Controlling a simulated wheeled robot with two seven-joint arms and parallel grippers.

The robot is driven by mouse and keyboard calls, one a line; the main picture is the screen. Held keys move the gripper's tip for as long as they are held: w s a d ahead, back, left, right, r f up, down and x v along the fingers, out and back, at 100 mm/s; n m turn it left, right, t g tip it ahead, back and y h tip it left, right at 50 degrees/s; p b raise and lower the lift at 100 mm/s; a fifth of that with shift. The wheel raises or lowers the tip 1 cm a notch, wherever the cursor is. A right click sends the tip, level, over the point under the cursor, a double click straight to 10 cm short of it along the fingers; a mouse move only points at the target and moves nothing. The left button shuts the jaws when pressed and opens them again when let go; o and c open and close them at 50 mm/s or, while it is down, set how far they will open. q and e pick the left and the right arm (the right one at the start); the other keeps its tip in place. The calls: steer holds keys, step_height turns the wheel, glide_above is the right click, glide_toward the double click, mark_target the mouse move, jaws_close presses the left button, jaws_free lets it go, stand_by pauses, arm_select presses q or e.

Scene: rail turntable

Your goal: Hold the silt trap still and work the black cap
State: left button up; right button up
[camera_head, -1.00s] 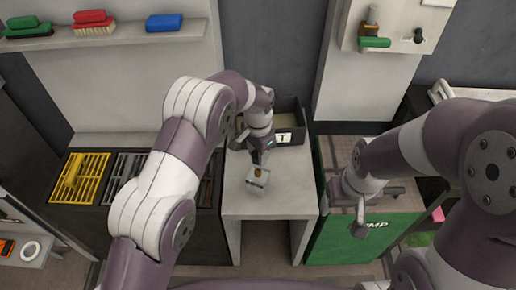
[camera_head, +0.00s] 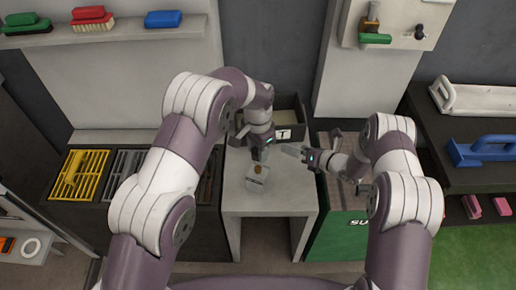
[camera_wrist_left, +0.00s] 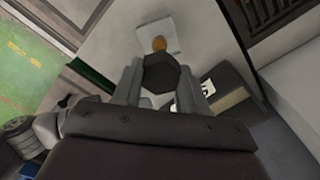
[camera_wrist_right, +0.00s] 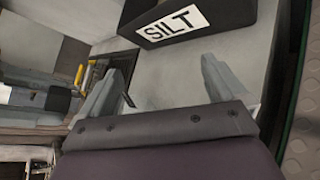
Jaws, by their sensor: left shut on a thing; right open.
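The silt trap, a pale clear-looking block (camera_head: 257,180) with an orange-brown spot, sits on the grey table; it also shows in the left wrist view (camera_wrist_left: 172,33). My left gripper (camera_head: 260,155) is over its far side. In the left wrist view its fingers are shut on the dark, many-sided black cap (camera_wrist_left: 168,76). I cannot tell whether the cap is still joined to the trap. My right gripper (camera_head: 292,151) is open and empty, to the right of the left gripper, pointing left; its spread fingers show in the right wrist view (camera_wrist_right: 160,88).
A dark box (camera_head: 297,128) labelled SILT stands at the back of the grey table (camera_head: 270,203). A green-fronted bin (camera_head: 335,240) is right of the table, under my right arm. Yellow grating (camera_head: 80,176) lies left. The table's front is clear.

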mark_target(253, 174)
steer(key=s+f+n+y, duration=0.1)
steer(key=s+a+f+n+y, duration=0.1)
steer(key=n, duration=0.1)
steer(key=s+f+n+y, duration=0.1)
steer(key=n, duration=0.1)
steer(key=shift+s+a+f+g, duration=0.15)
steer(key=shift+s+a+g, duration=0.15)
steer(key=shift+a+g, duration=0.1)
arm_select(q)
steer(key=shift+s+r, duration=0.1)
arm_select(e)
steer(key=s+n+y, duration=0.1)
steer(key=s+n, duration=0.1)
steer(key=s+a+f+n+g+y, duration=0.1)
steer(key=s+n, duration=0.1)
steer(key=s+a+f+n+y, duration=0.1)
steer(key=s+n, duration=0.1)
steer(key=shift+s+n+g+y, duration=0.15)
steer(key=shift+n+g+y, duration=0.15)
steer(key=shift+g+y, duration=0.1)
steer(key=shift+s+a+n, duration=0.15)
steer(key=shift+a+n, duration=0.05)
steer(key=shift+n, duration=0.1)
steer(key=x, duration=1.1)
steer(key=shift+a+r, duration=0.1)
steer(key=shift+a, duration=0.2)
steer(key=c, duration=1.5)
arm_select(q)
steer(key=shift+f, duration=1.95)
